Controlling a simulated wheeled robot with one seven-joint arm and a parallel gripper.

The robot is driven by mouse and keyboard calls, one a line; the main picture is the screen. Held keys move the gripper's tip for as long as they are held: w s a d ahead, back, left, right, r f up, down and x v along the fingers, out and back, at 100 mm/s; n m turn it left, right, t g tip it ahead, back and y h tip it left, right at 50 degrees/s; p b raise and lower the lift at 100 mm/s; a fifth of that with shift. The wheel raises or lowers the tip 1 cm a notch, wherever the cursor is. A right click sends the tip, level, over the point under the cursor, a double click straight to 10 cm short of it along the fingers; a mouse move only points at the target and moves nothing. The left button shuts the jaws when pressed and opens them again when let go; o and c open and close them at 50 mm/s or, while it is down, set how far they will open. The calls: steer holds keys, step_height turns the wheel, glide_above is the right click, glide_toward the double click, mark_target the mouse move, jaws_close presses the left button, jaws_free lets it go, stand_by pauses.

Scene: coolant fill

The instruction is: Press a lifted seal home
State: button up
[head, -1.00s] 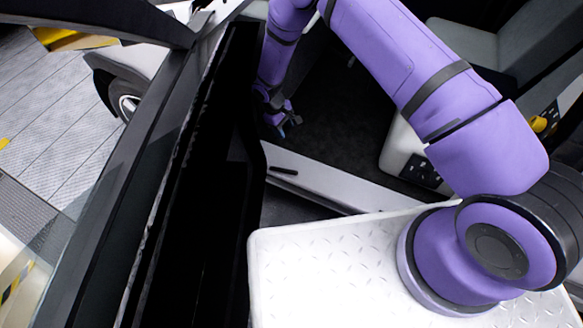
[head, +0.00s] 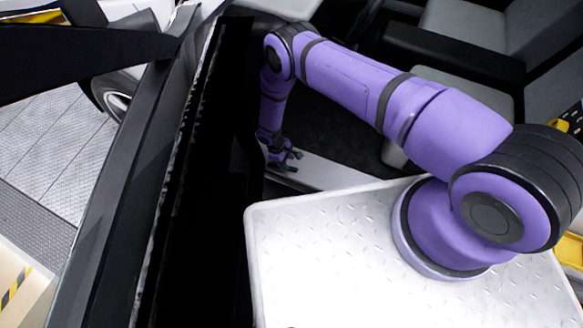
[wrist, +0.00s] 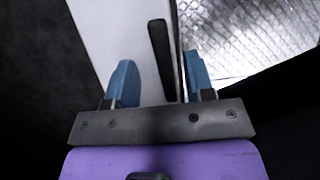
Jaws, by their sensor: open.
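A short black strip (wrist: 160,58), which looks like the seal, lies along a white door sill (wrist: 105,30) in the wrist view. My gripper (wrist: 162,72) is open, with one blue fingertip on each side of the strip's line. The strip's near end reaches into the gap between the fingers. I cannot tell whether the strip stands proud of the sill. In the head view my gripper (head: 292,160) is over the sill (head: 330,176), just beyond my white platform. The strip is hidden there by the gripper.
A dark open door (head: 205,200) stands close along the left of my arm. Grey seats (head: 460,40) are at the upper right. A metal plate floor (wrist: 250,35) lies outside the sill. The dark cabin floor is clear.

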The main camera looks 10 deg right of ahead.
mark_target(292, 168)
steer(key=shift+x, duration=2.8)
jaws_close()
